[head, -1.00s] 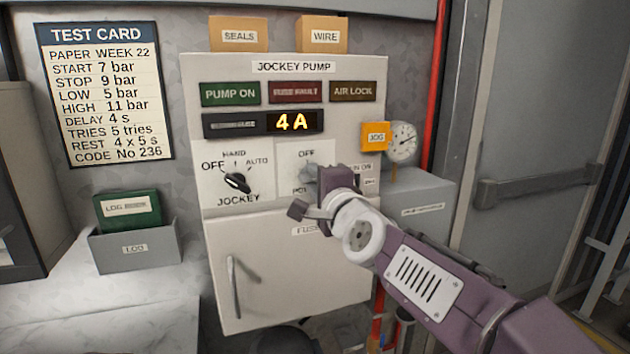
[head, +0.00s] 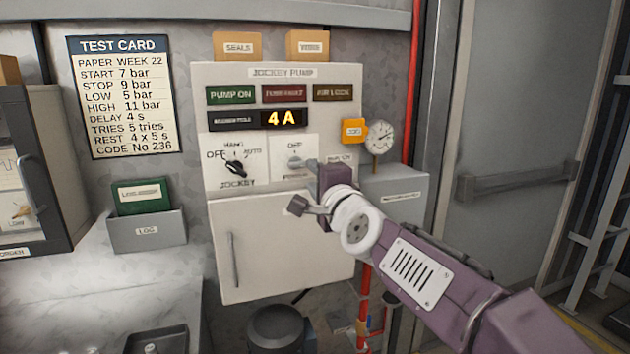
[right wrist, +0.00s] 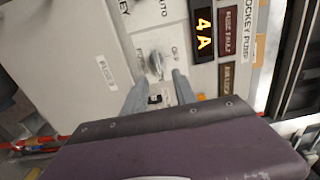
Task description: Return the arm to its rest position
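My right gripper (head: 303,187) is in front of the white jockey pump panel (head: 340,115), over its lower right part. In the right wrist view its two fingers (right wrist: 160,78) are apart with nothing held. A grey selector switch (right wrist: 155,65) shows just beyond and between the fingertips; I cannot tell the exact gap. My left gripper is not in view.
A red pipe (head: 412,100) runs up the wall. A log holder (head: 146,232) is at left, above a pale worktop.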

